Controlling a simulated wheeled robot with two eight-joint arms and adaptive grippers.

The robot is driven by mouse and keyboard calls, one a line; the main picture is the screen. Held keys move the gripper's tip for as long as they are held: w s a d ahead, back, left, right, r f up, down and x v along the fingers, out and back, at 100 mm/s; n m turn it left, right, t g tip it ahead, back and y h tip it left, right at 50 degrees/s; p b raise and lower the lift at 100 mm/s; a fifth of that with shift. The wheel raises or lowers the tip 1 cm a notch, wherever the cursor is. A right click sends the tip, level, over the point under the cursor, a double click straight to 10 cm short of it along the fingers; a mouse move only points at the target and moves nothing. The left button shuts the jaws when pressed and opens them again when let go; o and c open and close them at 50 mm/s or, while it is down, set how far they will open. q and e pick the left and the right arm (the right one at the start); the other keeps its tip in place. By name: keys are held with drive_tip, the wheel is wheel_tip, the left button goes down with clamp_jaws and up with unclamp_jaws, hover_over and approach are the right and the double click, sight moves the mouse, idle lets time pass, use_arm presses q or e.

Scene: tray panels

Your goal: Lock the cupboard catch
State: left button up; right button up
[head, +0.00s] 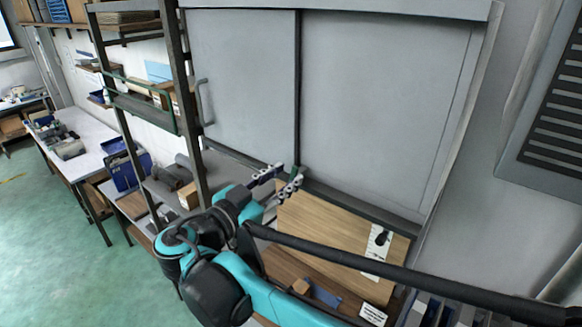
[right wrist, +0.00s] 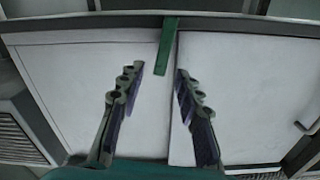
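A grey cupboard (head: 390,100) has two flat doors that meet at a dark vertical seam. A green bar (right wrist: 167,45), which looks like the catch, lies along the seam at the door edge in the right wrist view. In the head view only a small green bit (head: 297,171) shows by my fingers. My right gripper (head: 279,175) is at the bottom of the seam, fingers apart. In the right wrist view its open fingers (right wrist: 160,69) are on either side of the bar's line, with its free end just beyond the tips. I see no contact. My left gripper is not in view.
A wooden panel (head: 318,225) with a white plate and black knob (head: 382,238) lies below the doors. A dark bar (head: 400,272) crosses the foreground. A metal shelf rack (head: 182,90) stands left of the cupboard. The green floor (head: 60,220) is open at left.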

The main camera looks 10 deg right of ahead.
drive_tip(key=shift+x, duration=1.4)
clamp_jaws()
drive_tip(key=n, duration=0.1)
drive_tip(key=w+n, duration=0.1)
drive_tip(key=shift+a+r+n, duration=0.1)
drive_tip(key=shift+a+n, duration=0.2)
drive_tip(key=shift+a, duration=0.1)
unclamp_jaws()
drive_tip(key=v, duration=1.2)
